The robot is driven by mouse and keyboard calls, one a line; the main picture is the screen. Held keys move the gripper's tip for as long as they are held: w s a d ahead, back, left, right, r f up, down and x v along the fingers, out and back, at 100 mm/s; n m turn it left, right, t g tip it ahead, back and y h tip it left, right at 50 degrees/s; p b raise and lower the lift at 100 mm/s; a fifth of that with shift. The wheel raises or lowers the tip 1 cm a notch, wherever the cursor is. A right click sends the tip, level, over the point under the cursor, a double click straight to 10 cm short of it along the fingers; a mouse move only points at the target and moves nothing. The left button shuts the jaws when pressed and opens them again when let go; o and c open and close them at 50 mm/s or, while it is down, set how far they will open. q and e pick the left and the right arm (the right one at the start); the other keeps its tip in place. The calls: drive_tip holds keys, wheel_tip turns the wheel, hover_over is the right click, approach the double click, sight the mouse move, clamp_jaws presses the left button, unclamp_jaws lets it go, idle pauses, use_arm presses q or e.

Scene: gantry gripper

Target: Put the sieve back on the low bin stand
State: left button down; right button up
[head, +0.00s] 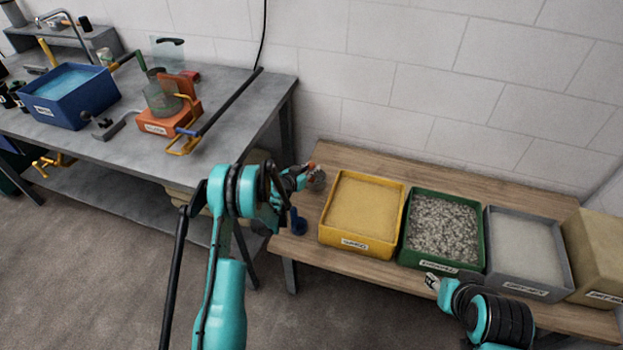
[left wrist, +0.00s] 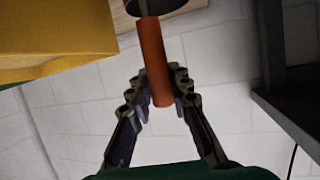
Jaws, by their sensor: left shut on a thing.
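The sieve (head: 317,179) shows as a small dark grey round thing over the left end of the low wooden bin stand (head: 350,157). My left gripper (head: 304,174) is shut on its orange handle. In the left wrist view, the handle (left wrist: 153,50) stands between both fingers of the gripper (left wrist: 160,95), and part of the dark sieve head (left wrist: 152,6) shows at the top edge. I cannot tell whether the sieve touches the stand. My right gripper (head: 433,283) is in front of the green bin; its finger opening is too small to tell.
On the stand are a yellow sand bin (head: 327,230), a green gravel bin (head: 407,254), a grey bin (head: 492,262) and a tan block (head: 595,250). A metal bench (head: 235,85) at left holds a blue basin (head: 52,110) and an orange device (head: 165,122). The wall is behind.

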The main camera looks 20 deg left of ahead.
sight(311, 179)
use_arm(q)
wheel_tip(311, 179, down, 3)
drive_tip(key=shift+f+b, duration=0.15)
drive_tip(key=shift+b, duration=0.5)
drive_tip(key=c, duration=1.4)
unclamp_jaws()
